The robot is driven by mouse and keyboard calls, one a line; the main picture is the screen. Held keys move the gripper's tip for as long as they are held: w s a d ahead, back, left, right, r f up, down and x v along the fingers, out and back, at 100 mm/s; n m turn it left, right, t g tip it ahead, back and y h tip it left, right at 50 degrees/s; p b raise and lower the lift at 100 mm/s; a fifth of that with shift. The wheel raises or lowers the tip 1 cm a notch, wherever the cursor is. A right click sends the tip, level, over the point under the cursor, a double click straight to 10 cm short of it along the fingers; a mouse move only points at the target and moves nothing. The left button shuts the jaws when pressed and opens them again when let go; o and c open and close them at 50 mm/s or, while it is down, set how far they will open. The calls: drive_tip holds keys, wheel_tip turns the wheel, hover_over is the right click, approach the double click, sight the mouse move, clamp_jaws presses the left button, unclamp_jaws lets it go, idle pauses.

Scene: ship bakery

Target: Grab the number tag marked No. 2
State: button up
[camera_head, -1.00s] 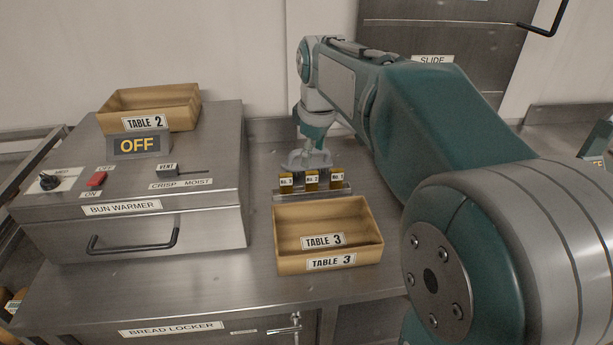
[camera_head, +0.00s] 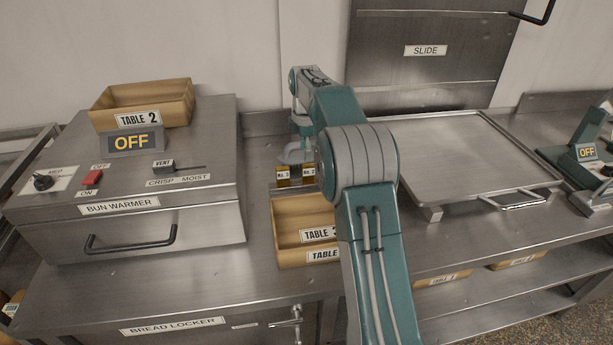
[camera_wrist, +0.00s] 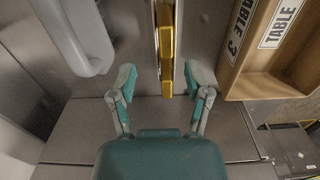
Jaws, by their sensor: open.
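The number tags are small yellow-brown blocks with white labels, standing in a row in a metal holder behind the Table 3 box. In the head view, No. 2 (camera_head: 308,171) is at the right of the visible pair, with No. 3 (camera_head: 282,176) to its left. My arm hides the No. 1 place. My gripper (camera_head: 297,156) is just behind and above the tags, pointing down. In the wrist view, my gripper (camera_wrist: 163,88) is open, with yellow tag edges (camera_wrist: 166,76) between its fingers and apart from both. Their numbers cannot be read there.
The Table 3 box (camera_head: 289,255) stands just in front of the holder; it shows in the wrist view (camera_wrist: 236,68). The bun warmer (camera_head: 195,215), with the Table 2 box (camera_head: 185,103) on top, stands left. A metal tray (camera_head: 450,150) lies right. Bare counter shows between warmer and box.

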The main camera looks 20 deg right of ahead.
sight(308, 164)
drive_tip(key=f, duration=0.2)
drive_tip(key=shift+d+f, duration=0.35)
drive_tip(key=shift+f, duration=0.05)
drive_tip(key=f, duration=0.3)
drive_tip(key=shift+s+f, duration=0.3)
drive_tip(key=shift+s, duration=0.1)
drive_tip(key=shift+a+f, duration=0.2)
drive_tip(key=shift+f, duration=0.35)
drive_tip(key=shift+d, duration=0.1)
clamp_jaws()
